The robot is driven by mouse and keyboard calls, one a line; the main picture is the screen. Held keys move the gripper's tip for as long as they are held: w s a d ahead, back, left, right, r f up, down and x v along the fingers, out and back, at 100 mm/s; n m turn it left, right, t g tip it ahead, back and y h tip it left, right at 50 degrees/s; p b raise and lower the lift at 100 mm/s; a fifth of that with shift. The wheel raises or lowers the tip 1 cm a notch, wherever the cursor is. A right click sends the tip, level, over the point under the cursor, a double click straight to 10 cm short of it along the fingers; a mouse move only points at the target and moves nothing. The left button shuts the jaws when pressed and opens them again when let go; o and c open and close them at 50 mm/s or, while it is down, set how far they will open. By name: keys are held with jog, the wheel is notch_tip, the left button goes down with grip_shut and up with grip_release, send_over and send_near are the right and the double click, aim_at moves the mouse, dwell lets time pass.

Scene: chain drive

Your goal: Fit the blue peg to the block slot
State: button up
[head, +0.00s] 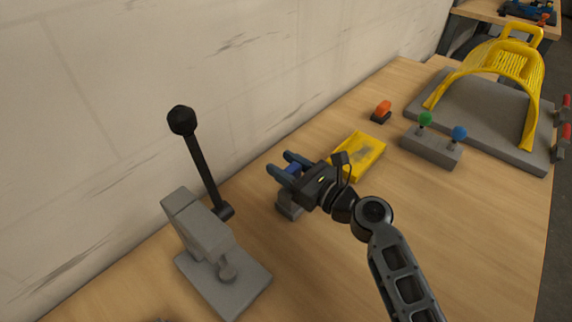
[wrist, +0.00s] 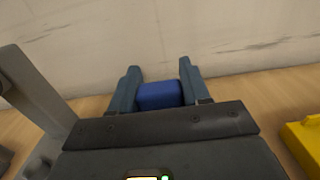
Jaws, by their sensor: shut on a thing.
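My gripper (head: 282,167) is over the table, shut on the blue peg (head: 293,169). In the wrist view, the blue peg (wrist: 160,95) sits between the two fingers of my gripper (wrist: 160,85). A small grey block (head: 288,208) stands on the table right under my gripper, partly hidden by it. Its slot cannot be seen, and I cannot tell whether the peg touches the block.
A grey lever press (head: 205,240) with a black-knobbed handle stands left of my gripper. A yellow tray (head: 368,150) lies to the right. Beyond are an orange switch (head: 381,110), a grey knob box (head: 430,150) and a yellow guard (head: 490,75). A wall runs behind the table.

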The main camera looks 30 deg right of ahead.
jog(key=shift+f+b, duration=1.05)
jog(key=shift+f, duration=0.3)
jog(key=o, duration=1.1)
jog(key=shift+o, duration=0.2)
jog(key=shift+s, duration=0.1)
jog(key=v, duration=0.7)
jog(key=shift+s+d+b, duration=0.15)
jog(key=shift+s+b, duration=0.1)
jog(key=shift+b, duration=0.05)
